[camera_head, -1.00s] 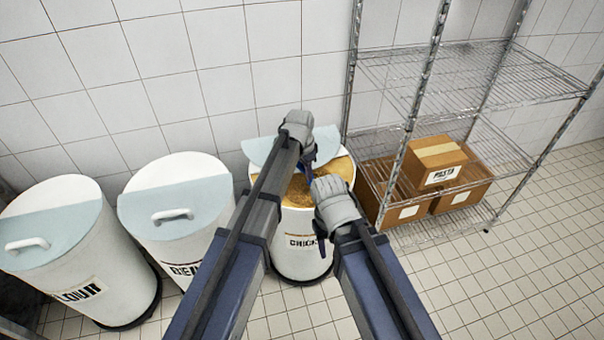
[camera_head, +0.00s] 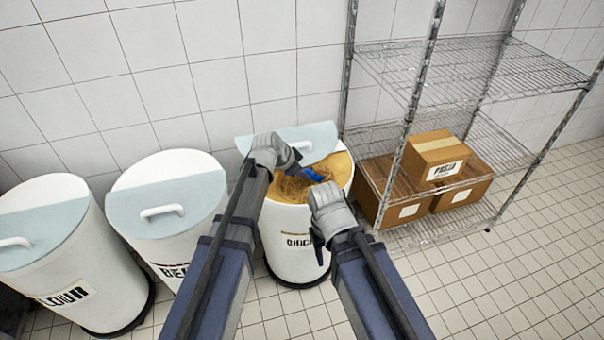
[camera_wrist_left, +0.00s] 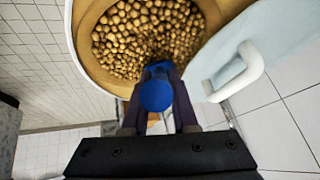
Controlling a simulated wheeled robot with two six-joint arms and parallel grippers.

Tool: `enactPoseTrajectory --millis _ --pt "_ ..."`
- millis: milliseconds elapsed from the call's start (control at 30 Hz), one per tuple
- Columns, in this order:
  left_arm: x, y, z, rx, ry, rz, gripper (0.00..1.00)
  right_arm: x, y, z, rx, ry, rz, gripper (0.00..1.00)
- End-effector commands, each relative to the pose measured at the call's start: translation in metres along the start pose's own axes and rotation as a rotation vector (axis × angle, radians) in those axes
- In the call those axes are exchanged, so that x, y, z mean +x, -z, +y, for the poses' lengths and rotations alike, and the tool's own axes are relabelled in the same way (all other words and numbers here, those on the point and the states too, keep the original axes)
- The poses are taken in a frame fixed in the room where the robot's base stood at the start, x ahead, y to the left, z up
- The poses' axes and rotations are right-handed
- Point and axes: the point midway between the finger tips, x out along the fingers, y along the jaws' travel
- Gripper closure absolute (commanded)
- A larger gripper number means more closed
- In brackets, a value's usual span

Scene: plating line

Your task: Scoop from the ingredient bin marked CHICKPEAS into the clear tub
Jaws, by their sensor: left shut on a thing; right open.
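The chickpea bin (camera_head: 290,245) is white, with its label partly covered by my arms. Its pale blue lid (camera_head: 318,138) covers only the back part, so the chickpeas (camera_head: 338,172) show; they also fill the bin in the left wrist view (camera_wrist_left: 140,35). My left gripper (camera_head: 294,166) is over the bin's opening, shut on a blue scoop (camera_head: 316,175). The scoop's blue handle end (camera_wrist_left: 156,95) sits between the fingers in the left wrist view; the scoop's bowl is hard to make out. My right gripper (camera_head: 322,232) is open at the bin's front right side. No clear tub is visible.
Two more lidded white bins stand to the left, the middle one (camera_head: 165,245) and the flour bin (camera_head: 100,300). A wire shelf (camera_head: 460,75) with cardboard boxes (camera_head: 436,160) stands close on the right. Tiled floor (camera_head: 510,275) is clear at the front right.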

Motion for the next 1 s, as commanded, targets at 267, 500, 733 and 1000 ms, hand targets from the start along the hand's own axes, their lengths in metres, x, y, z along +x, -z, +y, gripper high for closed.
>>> enactPoseTrajectory --millis 267,500,733,1000 --pt "-0.004 -0.012 0.003 -0.011 0.022 0.116 1.00 0.019 0.001 -0.002 0.000 0.000 0.000 0.50" --pt "-0.013 -0.017 0.003 -0.018 0.041 0.213 1.00 0.030 0.002 -0.003 0.000 0.000 0.000 0.50" --pt "-0.025 -0.022 0.003 -0.023 0.053 0.287 1.00 0.035 0.002 -0.003 0.000 0.000 0.000 0.50" --pt "-0.036 -0.030 0.003 -0.029 0.068 0.371 1.00 0.045 0.003 -0.004 0.000 0.000 0.000 0.50"
